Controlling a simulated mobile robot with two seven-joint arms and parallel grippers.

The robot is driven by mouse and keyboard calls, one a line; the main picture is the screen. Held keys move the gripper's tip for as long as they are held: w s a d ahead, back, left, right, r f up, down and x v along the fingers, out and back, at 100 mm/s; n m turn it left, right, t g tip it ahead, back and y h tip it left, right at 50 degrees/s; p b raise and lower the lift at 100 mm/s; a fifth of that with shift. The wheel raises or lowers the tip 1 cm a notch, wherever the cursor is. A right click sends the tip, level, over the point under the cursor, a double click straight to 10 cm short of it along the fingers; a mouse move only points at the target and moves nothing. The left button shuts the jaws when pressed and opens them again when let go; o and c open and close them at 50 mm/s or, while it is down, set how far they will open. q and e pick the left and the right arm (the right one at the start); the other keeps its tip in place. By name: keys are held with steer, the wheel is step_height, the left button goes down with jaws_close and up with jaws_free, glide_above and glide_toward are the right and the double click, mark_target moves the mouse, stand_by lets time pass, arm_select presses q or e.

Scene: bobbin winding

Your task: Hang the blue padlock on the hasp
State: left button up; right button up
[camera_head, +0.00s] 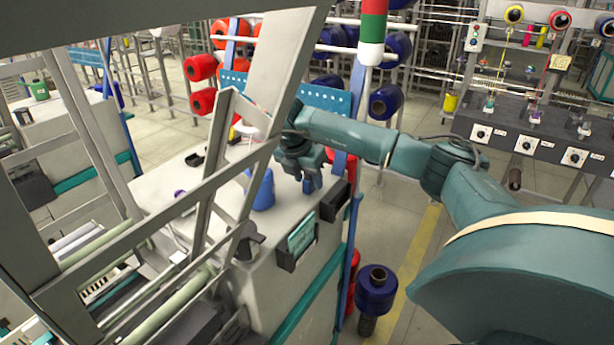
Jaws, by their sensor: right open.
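My right arm reaches in from the right, and my right gripper (310,186) hangs with its fingers pointing down, open, over the right edge of the grey machine cabinet (285,205). I see nothing between its fingers. I cannot make out a blue padlock for certain. A rounded blue object (264,190) stands on the cabinet top just left of the gripper and apart from it; it looks more like a cup. I cannot pick out the hasp. My left gripper is not in view.
Slanted grey metal frame bars (190,200) cross the left and centre close to the gripper. A dark box (334,201) and a teal panel (301,236) sit on the cabinet's right side.

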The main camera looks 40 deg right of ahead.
steer(key=shift+r, duration=0.25)
steer(key=shift+a+r, duration=0.2)
steer(key=shift+r, duration=0.05)
steer(key=v, duration=1.1)
steer(key=shift+s+a+r, duration=0.1)
